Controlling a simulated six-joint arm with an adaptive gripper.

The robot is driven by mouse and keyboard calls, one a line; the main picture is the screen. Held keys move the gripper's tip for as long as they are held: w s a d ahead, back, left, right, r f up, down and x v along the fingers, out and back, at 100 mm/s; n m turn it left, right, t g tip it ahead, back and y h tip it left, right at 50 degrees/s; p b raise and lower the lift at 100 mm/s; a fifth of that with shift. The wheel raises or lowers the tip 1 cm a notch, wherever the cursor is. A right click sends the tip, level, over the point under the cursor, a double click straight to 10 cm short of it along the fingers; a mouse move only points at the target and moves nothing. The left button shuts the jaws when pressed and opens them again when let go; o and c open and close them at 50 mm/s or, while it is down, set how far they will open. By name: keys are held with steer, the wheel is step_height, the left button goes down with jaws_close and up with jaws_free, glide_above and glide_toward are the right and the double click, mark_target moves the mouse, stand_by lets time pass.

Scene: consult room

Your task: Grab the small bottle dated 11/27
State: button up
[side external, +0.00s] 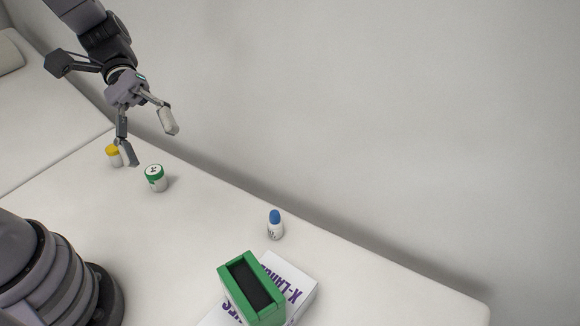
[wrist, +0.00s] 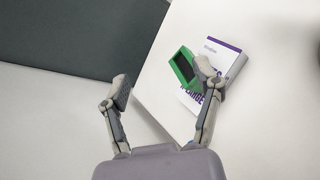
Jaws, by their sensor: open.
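Three small white bottles stand upright on the white table in the side view: one with a yellow cap (side external: 114,158), one with a green cap (side external: 156,179) and one with a blue cap (side external: 275,226). No date is legible on any of them, so I cannot tell which is dated 11/27. My gripper (side external: 150,145) is open and empty, above the table near the yellow- and green-capped bottles. One finger partly covers the yellow-capped bottle in the picture.
A green open-topped holder with a dark inside (side external: 229,277) sits at a white box with purple lettering (side external: 300,283), near the blue-capped bottle. Both also show in the wrist view, the holder (wrist: 176,67) and the box (wrist: 233,52). A wall runs along the table's back.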

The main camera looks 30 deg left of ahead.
steer(key=w+d+f+n+t+h, duration=0.2)
steer(key=w+f+n+t+h, duration=0.45)
steer(key=w+f+n, duration=0.3)
steer(key=n+t+y, duration=0.3)
steer(key=n+t, duration=0.5)
steer(key=n, duration=0.1)
glide_toward(271, 220)
step_height(271, 220, up, 6)
steer(key=w+d, duration=0.2)
steer(key=shift+h, duration=0.25)
steer(key=f, duration=0.8)
steer(key=shift+a, duration=0.25)
steer(key=shift+m+x, duration=0.25)
steer(key=shift+x, duration=3.55)
steer(key=shift+f, duration=0.15)
jaws_close()
